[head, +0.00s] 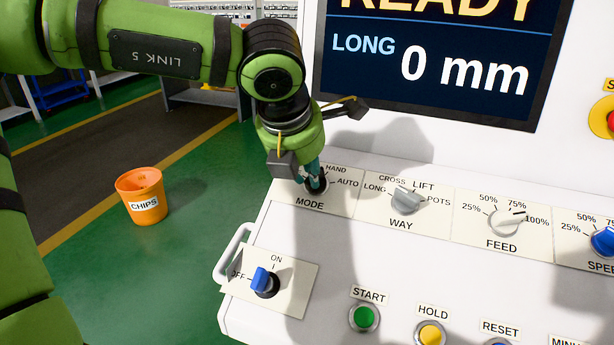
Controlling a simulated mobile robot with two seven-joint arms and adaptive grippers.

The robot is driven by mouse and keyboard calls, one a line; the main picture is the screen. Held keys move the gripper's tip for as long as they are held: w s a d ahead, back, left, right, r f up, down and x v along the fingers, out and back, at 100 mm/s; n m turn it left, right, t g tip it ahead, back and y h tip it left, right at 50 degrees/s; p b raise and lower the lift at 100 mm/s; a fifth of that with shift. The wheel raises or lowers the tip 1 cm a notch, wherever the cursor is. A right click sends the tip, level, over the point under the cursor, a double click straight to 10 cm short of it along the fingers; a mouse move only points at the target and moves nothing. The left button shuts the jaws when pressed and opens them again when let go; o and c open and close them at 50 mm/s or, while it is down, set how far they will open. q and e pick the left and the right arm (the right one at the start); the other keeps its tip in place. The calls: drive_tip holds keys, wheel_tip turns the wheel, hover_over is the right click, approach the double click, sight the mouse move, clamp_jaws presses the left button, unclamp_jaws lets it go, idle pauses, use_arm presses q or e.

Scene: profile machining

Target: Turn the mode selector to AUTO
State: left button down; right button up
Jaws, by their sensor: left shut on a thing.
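The mode selector (316,188) is a small dark knob on the panel plate marked MODE, with HAND and AUTO labels at its upper right. My left gripper (312,178) comes down from above and is shut on the selector. The gripper covers most of the knob, so I cannot tell which label its pointer faces. My right gripper is not in view.
To the right are the grey WAY knob (407,201), the white FEED knob (507,220) and a blue SPEED knob (603,241). A blue ON/OFF switch (264,281) and a green START button (364,317) are nearer. An orange CHIPS bin (142,196) stands on the floor.

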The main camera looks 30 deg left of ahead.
use_arm(q)
drive_tip(key=m, duration=0.4)
drive_tip(key=shift+w+a+f+m, duration=0.1)
drive_tip(key=shift+w+m, duration=0.15)
drive_tip(key=shift+m, duration=0.05)
